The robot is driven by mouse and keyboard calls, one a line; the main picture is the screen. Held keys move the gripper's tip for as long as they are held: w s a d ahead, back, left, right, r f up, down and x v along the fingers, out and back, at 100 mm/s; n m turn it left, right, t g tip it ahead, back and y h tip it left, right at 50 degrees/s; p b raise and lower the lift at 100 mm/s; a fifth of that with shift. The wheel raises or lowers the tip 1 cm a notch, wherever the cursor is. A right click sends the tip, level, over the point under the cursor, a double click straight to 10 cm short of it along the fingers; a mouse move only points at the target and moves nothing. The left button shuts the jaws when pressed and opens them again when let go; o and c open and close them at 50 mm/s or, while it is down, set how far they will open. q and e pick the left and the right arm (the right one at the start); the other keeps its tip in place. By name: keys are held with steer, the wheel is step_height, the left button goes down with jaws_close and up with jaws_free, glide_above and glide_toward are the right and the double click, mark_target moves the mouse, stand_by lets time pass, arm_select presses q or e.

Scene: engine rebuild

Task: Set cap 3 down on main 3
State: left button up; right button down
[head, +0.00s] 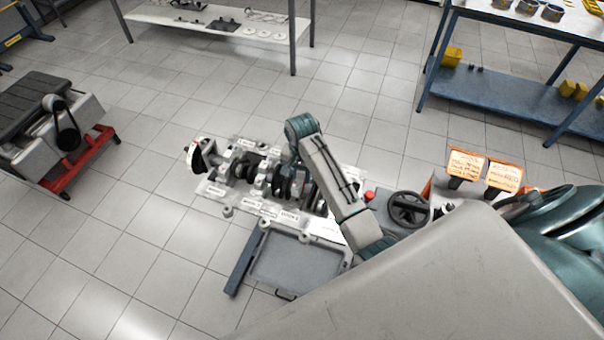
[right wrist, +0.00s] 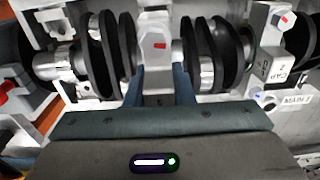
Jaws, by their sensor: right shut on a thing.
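The engine block (head: 240,200) lies open side up, with the crankshaft (right wrist: 205,72) in it, black webs and bright journals showing. My right gripper (head: 291,165) reaches down over the middle of the crankshaft. In the right wrist view my right gripper (right wrist: 165,85) is shut on a light grey cap (right wrist: 153,32) with a red mark, between two groups of black webs. I take it for cap 3; its label is not visible. Its underside is hidden, so I cannot tell whether it touches main 3. Cap 2 (right wrist: 277,72) stands at the right by the MAIN 2 label (right wrist: 296,100). My left gripper is out of view.
A grey tray (head: 262,288) is at the block's near side. A black handwheel (head: 408,208), a red button (head: 369,196) and orange-framed signs (head: 503,176) are to the right. A red-based machine (head: 75,165) stands at left. Tiled floor beyond the block is clear.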

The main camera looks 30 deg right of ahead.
steer(key=shift+f, duration=1.2)
stand_by(0.6)
steer(key=shift+r, duration=0.3)
steer(key=shift+f, duration=0.3)
stand_by(2.3)
steer(key=shift+r, duration=0.3)
stand_by(0.3)
steer(key=c, duration=1.5)
jaws_free()
steer(key=shift+r, duration=0.2)
steer(key=shift+r, duration=1.15)
